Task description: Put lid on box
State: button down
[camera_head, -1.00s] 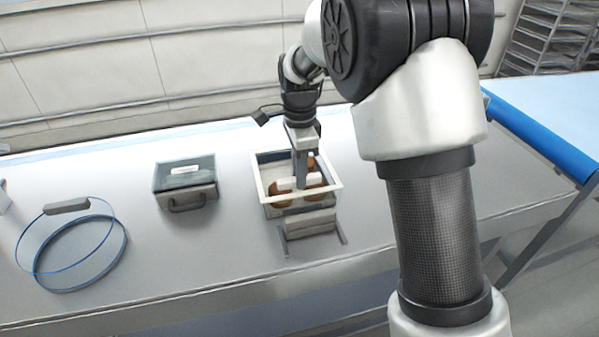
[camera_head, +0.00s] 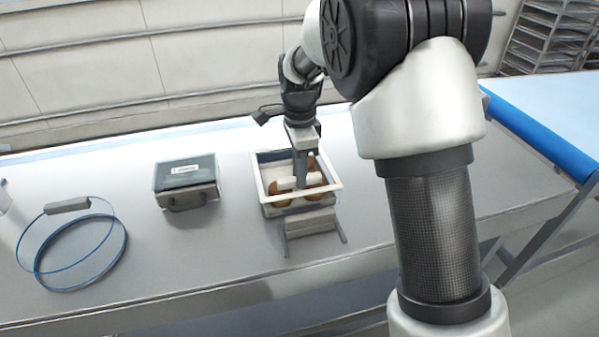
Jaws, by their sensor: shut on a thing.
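The box (camera_head: 286,209) stands near the middle of the table and holds brown round things (camera_head: 311,196). A pale rectangular rim, which looks like the frame of a clear lid (camera_head: 264,192), lies over the top of the box. I cannot tell whether it is fully seated. A white bar (camera_head: 285,185), like a handle, crosses its middle. My gripper (camera_head: 301,180) points down over the box and is shut on this bar. Its fingertips are partly hidden against the bar and the brown things.
A grey stand (camera_head: 311,222) sits just in front of the box. A dark-topped case (camera_head: 186,182) with a front handle is to the left. A blue-rimmed round container (camera_head: 82,252) lies farther left. A blue roller edge (camera_head: 541,133) is at the right. Table between these is clear.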

jog(key=shift+f, duration=0.2)
jog(key=c, duration=1.1)
grip_release()
jog(key=shift+r, duration=0.1)
jog(key=shift+r+p, duration=2.65)
jog(key=shift+r, duration=0.75)
jog(key=shift+r, duration=0.1)
jog(key=s+d+r+n+t, duration=0.2)
jog(key=s+d+r+n, duration=0.35)
jog(key=s+r, duration=0.2)
jog(key=s+d+r+n+t, duration=0.2)
jog(key=s+d+r+n, duration=0.2)
jog(key=s+d+r, duration=0.3)
jog(key=s+n, duration=0.1)
jog(key=s, duration=0.2)
jog(key=s+d+n+t, duration=0.1)
jog(key=s+n, duration=0.1)
jog(key=s, duration=0.2)
jog(key=s+d+n, duration=0.1)
jog(key=s+n, duration=0.1)
jog(key=s, duration=0.1)
jog(key=shift+s+d+f+t, duration=0.2)
jog(key=shift+s+d+t, duration=0.05)
jog(key=shift+s+t, duration=0.1)
